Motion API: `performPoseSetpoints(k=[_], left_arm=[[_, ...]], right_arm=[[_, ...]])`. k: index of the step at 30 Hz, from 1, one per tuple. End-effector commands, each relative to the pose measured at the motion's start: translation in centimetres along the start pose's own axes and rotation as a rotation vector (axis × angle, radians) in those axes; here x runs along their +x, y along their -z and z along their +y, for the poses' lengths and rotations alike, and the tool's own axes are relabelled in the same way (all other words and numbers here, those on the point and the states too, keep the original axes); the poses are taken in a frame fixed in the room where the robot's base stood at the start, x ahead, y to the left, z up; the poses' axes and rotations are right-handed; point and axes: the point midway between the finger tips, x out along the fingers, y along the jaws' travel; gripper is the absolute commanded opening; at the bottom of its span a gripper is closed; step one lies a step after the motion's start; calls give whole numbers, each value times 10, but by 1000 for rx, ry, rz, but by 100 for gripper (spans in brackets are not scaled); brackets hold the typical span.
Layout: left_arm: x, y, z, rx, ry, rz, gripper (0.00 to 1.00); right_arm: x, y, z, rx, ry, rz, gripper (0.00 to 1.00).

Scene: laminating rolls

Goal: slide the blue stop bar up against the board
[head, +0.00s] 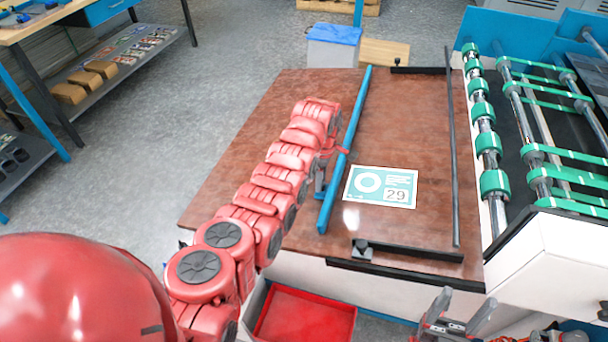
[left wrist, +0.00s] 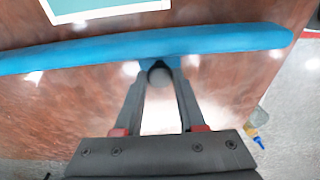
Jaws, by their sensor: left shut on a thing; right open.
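The blue stop bar (head: 345,145) lies slantwise across the brown table, just left of the board. The board (head: 381,187) is a flat teal and white card marked 29. The bar's lower part is close to the board's left edge; a narrow strip of table seems to show between them. My left gripper (head: 330,150) is at the bar's left side, partly hidden by my red arm. In the left wrist view the bar (left wrist: 100,53) crosses the fingers, and the left gripper (left wrist: 160,68) is shut on its grip. The board's edge (left wrist: 105,8) shows beyond it. My right gripper (head: 458,322) is open and empty, below the table's front edge.
A dark rail (head: 452,150) runs along the table's right side, with black brackets at front and back. Rollers with green rings (head: 488,143) stand further right. A red tray (head: 305,315) is below the front edge. The table between board and rail is clear.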

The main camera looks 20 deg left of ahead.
Motion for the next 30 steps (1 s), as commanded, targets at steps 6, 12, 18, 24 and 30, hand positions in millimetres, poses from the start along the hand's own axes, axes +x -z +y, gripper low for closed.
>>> performPoseSetpoints(k=[6,12,18,24,30], left_arm=[[-3,-16,0,2,0,-2,0],[-3,-17,0,1,0,-2,0],[-3,-17,0,1,0,-2,48],[-3,-16,0,0,0,-1,69],[-3,-15,0,0,0,0,69]], right_arm=[[0,0,0,0,0,0,68],[0,0,0,0,0,0,68],[0,0,0,0,0,0,68],[0,0,0,0,0,0,68],[0,0,0,0,0,0,68]])
